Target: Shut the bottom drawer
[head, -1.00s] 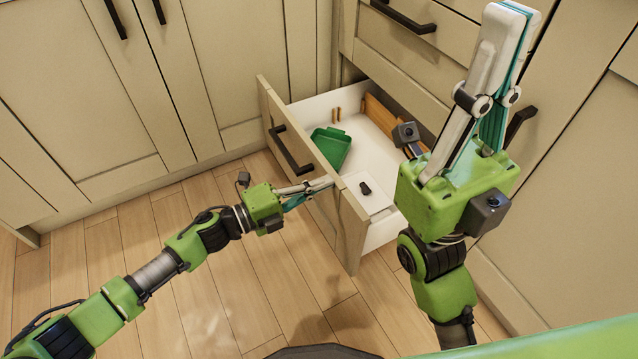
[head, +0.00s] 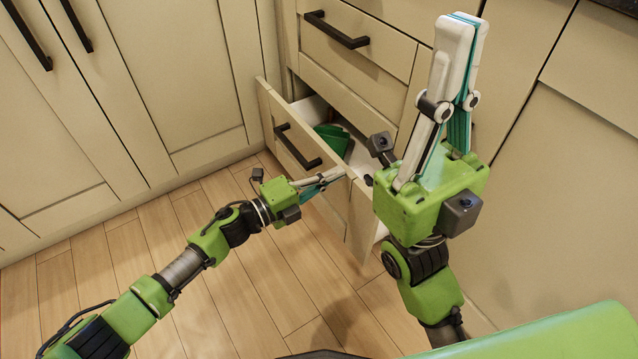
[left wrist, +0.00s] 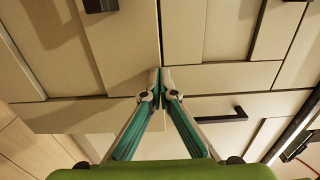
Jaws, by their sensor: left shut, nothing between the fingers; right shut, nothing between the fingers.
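The bottom drawer (head: 334,211) is partly open, its cream front standing out from the cabinet at the lower middle of the head view. Its black bar handle (head: 297,148) is on the front. My left gripper (head: 342,173) is shut and empty, its fingertips at the drawer front's upper edge, right of the handle; contact is hard to tell. In the left wrist view, the closed fingertips (left wrist: 160,76) point at cream panels. My right gripper (head: 466,20) is shut and empty, pointing upward to the right of the drawer and hiding part of it.
A green container (head: 332,138) and a small black item (head: 368,180) lie inside the drawer. A closed drawer with a black handle (head: 336,30) is above. Cabinet doors (head: 80,110) stand at left. The wooden floor (head: 230,290) in front is clear.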

